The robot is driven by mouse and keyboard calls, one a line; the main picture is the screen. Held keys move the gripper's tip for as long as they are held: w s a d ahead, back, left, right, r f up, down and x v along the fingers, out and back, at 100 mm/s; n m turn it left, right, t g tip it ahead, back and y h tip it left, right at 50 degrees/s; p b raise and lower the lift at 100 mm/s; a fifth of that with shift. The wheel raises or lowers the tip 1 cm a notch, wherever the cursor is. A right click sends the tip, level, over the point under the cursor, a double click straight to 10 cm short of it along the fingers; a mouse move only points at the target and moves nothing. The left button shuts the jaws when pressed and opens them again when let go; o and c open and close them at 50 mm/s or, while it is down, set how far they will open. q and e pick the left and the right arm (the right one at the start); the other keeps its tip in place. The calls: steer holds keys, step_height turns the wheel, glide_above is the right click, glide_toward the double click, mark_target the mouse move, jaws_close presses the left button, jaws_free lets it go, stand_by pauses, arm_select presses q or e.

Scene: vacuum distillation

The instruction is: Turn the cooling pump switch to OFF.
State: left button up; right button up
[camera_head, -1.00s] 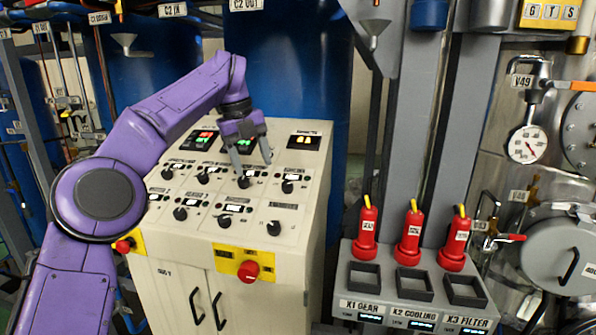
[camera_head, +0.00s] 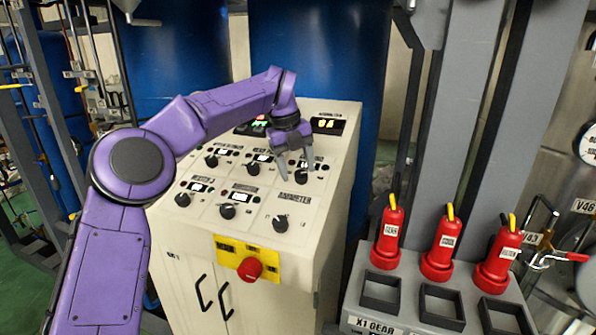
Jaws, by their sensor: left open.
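The cream control cabinet (camera_head: 325,220) stands in the middle, with rows of black rotary knobs on its sloped top. The small labels are too blurred to tell which knob is the cooling pump switch. My left gripper (camera_head: 297,172) is open and empty, with its fingers pointing down over the rightmost knob (camera_head: 301,177) of the upper row. Its fingertips look to be around or just above this knob; contact cannot be told. The rightmost lower knob (camera_head: 280,222) is uncovered, nearer the cabinet's front edge. My right gripper is out of view.
A red emergency button (camera_head: 249,268) on a yellow plate sticks out of the cabinet front. Red plugs (camera_head: 438,248) with yellow tips stand on a grey socket box (camera_head: 402,305) at right. A blue tank (camera_head: 310,55) rises behind the cabinet.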

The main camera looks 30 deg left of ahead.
arm_select(q)
steer(key=shift+w+d+f, duration=0.15)
steer(key=shift+w+f, duration=0.65)
steer(key=shift+s+r, duration=0.25)
steer(key=shift+s, duration=0.35)
steer(key=c, duration=1)
steer(key=shift+c, duration=0.2)
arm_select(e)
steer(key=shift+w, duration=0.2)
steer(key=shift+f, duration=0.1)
